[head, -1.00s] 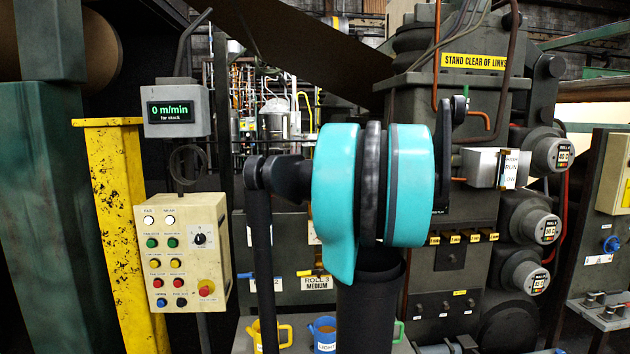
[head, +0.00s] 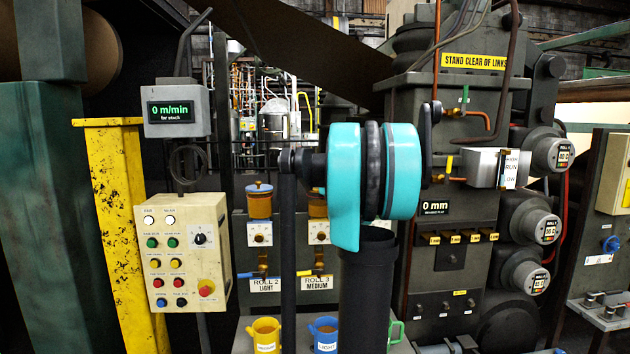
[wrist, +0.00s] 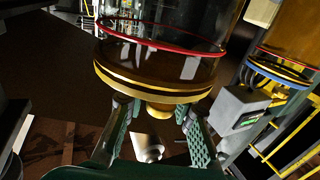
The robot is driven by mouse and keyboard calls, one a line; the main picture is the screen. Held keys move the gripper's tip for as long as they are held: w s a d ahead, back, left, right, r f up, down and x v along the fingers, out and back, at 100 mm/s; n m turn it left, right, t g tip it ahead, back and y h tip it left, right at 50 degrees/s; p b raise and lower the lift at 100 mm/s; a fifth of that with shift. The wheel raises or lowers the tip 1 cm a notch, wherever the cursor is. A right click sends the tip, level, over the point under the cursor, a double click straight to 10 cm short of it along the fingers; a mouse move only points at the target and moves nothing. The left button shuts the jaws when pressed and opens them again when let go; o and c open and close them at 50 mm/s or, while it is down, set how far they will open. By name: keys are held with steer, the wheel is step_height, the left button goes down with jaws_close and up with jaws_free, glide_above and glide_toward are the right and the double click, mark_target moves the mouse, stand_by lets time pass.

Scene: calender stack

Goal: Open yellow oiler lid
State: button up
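The yellow-banded oiler shows upside down and large in the wrist view, a clear glass cylinder with amber contents. Its yellow lid (wrist: 150,88) has a small brass knob (wrist: 160,110). My gripper (wrist: 153,118) is open, with its two green-padded fingers on either side of the knob. I cannot tell whether they touch it. In the head view, the matching oiler (head: 316,207) stands above the ROLL 3 MEDIUM label, partly hidden by my arm. My gripper is hidden there.
A blue-ringed oiler (wrist: 283,70) stands beside it; it also shows left of my arm in the head view (head: 258,204). A yellow cup (head: 264,333) and a blue cup (head: 324,333) stand below. A button panel (head: 180,250) is at left.

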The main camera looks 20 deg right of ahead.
jaws_close()
